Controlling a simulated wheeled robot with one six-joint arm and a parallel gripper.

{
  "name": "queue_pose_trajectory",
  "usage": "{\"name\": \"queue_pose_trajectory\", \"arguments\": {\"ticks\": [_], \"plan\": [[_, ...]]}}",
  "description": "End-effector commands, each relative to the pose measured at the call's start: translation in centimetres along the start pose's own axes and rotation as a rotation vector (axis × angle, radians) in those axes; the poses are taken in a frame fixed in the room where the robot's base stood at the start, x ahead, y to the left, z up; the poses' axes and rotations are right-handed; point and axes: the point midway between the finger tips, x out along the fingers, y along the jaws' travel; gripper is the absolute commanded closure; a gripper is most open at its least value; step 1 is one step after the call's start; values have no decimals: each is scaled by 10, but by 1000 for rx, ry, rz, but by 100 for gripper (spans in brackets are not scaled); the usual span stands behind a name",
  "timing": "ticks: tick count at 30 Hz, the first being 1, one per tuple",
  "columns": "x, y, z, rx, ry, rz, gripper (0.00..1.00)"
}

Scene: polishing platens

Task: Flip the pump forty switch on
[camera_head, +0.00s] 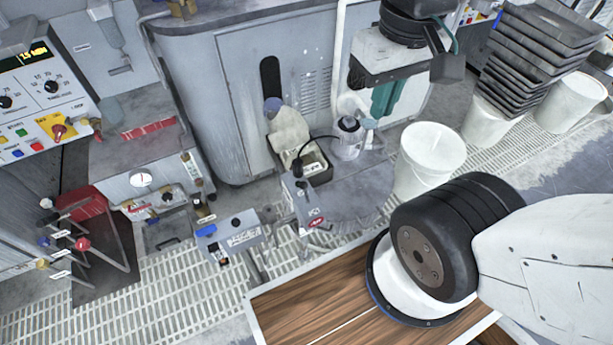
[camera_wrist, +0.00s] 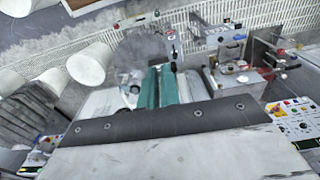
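My gripper (camera_head: 383,102) hangs at the upper right of the head view, with teal finger pads pointing down. In the wrist view its pads (camera_wrist: 160,88) show close together, and I cannot tell whether there is a gap between them. Two small grey control boxes stand over the grating, well to the left of and below my gripper. One (camera_head: 230,236) has a white label and a dark switch on its front. The other (camera_head: 303,202) has a white label and a red tag. The labels are too small to read, so I cannot tell which carries the pump forty switch or its position.
A round grey platen (camera_head: 350,193) with a clear jar (camera_head: 347,138) lies beside the boxes. White buckets (camera_head: 430,155) and stacked dark trays (camera_head: 540,50) stand at the right. A valve rack (camera_head: 95,245) and control panel (camera_head: 40,95) are at the left. Grating (camera_head: 150,300) is open in front.

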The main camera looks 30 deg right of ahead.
Motion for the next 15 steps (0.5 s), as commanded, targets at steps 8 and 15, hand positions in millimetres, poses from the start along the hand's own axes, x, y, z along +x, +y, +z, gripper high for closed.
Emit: {"name": "queue_pose_trajectory", "arguments": {"ticks": [8, 15], "plan": [[32, 5, -31, 37, -186, -10, 100], [65, 9, -69, 108, -305, -27, 100]]}}
